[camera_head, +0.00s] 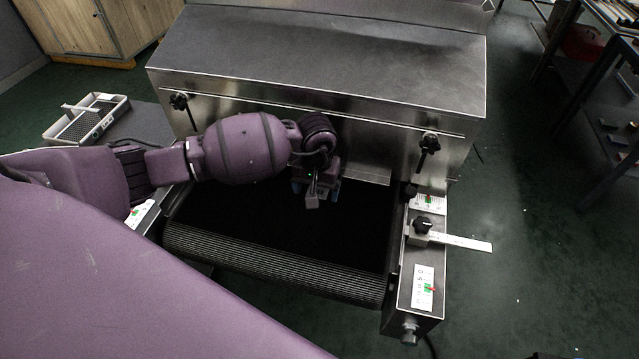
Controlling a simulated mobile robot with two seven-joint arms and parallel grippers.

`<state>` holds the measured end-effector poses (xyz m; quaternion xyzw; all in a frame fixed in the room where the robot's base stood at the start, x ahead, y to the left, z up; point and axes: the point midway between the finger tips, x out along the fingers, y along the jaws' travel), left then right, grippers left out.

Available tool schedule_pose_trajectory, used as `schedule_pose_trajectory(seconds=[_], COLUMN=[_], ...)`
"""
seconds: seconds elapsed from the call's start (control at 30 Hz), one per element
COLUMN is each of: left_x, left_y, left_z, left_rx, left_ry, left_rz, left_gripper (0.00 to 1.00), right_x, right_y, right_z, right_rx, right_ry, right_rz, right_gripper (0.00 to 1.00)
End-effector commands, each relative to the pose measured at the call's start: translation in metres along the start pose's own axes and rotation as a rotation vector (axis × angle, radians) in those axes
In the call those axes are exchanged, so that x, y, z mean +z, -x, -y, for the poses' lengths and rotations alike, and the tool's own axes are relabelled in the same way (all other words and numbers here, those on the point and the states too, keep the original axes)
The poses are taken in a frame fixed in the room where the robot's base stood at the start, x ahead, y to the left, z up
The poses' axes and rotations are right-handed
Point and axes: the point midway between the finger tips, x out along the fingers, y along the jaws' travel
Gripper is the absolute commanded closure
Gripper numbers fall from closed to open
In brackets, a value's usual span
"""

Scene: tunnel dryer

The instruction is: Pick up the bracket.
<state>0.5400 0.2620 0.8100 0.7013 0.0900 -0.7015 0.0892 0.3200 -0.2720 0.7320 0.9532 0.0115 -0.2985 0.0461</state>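My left arm comes in from the left and reaches over the black conveyor belt (240,225) at the dryer's mouth. My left gripper (317,193) points down near the belt, close to the steel hood. Its blue fingertips show apart on either side of a small grey block. I cannot tell whether that block is part of the gripper or a separate piece. No loose bracket can be made out clearly on the belt; the gripper hides the spot beneath it. My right gripper is not in view.
The steel dryer hood (330,60) rises behind the belt. A light-coloured tray (88,118) lies on a grey surface at left. The belt's front and right are clear.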

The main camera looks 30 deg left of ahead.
Motion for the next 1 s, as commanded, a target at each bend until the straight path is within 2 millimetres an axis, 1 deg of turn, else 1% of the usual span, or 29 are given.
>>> schedule_pose_trajectory(seconds=[0.13, 0.17, 0.5, 0.53, 0.8, 0.87, 0.97, 1.0], left_x=[0.0, 0.0, 0.0, 0.0, 0.0, -0.001, -0.001, -0.001], left_y=[0.001, 0.001, 0.001, 0.001, 0.004, 0.008, 0.021, 0.029], left_z=[0.0, 0.0, 0.0, 0.0, 0.0, -0.001, -0.001, 0.0], left_rx=[0.001, 0.001, 0.001, 0.001, 0.001, 0.002, 0.002, 0.002], left_ry=[0.0, 0.0, 0.0, 0.0, -0.001, -0.001, -0.001, -0.001], left_rz=[-0.001, -0.001, 0.0, -0.001, -0.002, -0.003, -0.007, -0.008], left_gripper=[0.17, 0.19, 0.71, 0.73, 0.73, 0.73, 0.73, 0.73], right_x=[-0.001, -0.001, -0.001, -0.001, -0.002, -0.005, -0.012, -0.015], right_y=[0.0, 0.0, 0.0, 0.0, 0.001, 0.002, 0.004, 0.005], right_z=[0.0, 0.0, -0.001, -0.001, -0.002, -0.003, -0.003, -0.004], right_rx=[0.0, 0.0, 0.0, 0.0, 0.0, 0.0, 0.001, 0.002], right_ry=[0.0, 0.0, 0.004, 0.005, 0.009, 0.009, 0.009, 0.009], right_rz=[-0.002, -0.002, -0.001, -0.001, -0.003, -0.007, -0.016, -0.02], right_gripper=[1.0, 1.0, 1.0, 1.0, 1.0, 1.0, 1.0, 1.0])
